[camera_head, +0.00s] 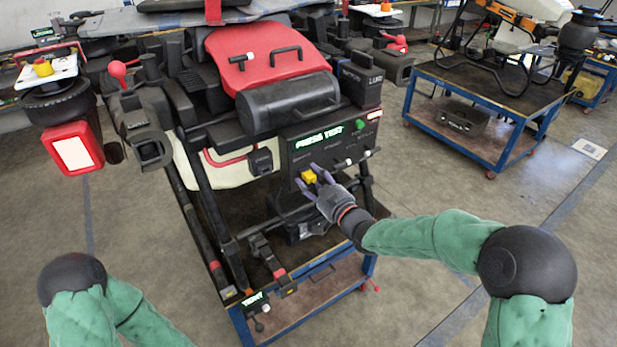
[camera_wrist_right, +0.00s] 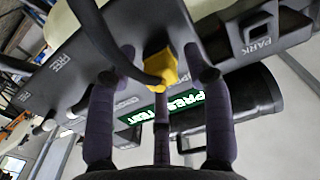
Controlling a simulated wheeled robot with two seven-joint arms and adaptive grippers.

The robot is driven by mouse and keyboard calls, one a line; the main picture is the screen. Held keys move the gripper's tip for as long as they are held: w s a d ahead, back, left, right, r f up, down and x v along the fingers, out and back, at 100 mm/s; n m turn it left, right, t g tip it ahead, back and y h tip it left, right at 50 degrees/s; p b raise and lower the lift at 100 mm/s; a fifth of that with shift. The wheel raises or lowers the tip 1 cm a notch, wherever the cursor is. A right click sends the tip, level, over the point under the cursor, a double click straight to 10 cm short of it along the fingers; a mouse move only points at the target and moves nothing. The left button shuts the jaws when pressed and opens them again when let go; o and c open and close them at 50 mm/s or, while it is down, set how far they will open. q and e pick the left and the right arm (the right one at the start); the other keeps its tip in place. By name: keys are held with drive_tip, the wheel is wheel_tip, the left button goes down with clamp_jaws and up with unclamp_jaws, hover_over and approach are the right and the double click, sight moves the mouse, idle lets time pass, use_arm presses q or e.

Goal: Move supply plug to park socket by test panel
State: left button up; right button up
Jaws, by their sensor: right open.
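The yellow supply plug (camera_head: 308,177) sits at the lower left of the dark test panel (camera_head: 352,139), whose green display reads PRESS TEST. In the right wrist view the plug (camera_wrist_right: 161,66) has a thick black cable looping from it to the left. My right gripper (camera_head: 312,180) is open, its purple fingers spread on either side of the plug; contact cannot be told. In the wrist view a dark block marked PARK (camera_wrist_right: 258,32) is at the upper right, apart from the plug. A similar dark block (camera_head: 262,161) shows left of the panel. My left gripper is out of view.
The panel hangs on a large black and red drone (camera_head: 265,60) above a blue cart (camera_head: 330,282). White-tipped controls (camera_head: 356,160) are right of the plug. Another blue cart (camera_head: 470,135) stands at the upper right.

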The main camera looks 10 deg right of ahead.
sight(312, 180)
drive_tip(key=shift+b, duration=0.65)
idle(0.8)
clamp_jaws()
idle(0.4)
drive_tip(key=shift+v, duration=2.95)
drive_tip(key=shift+s, duration=0.1)
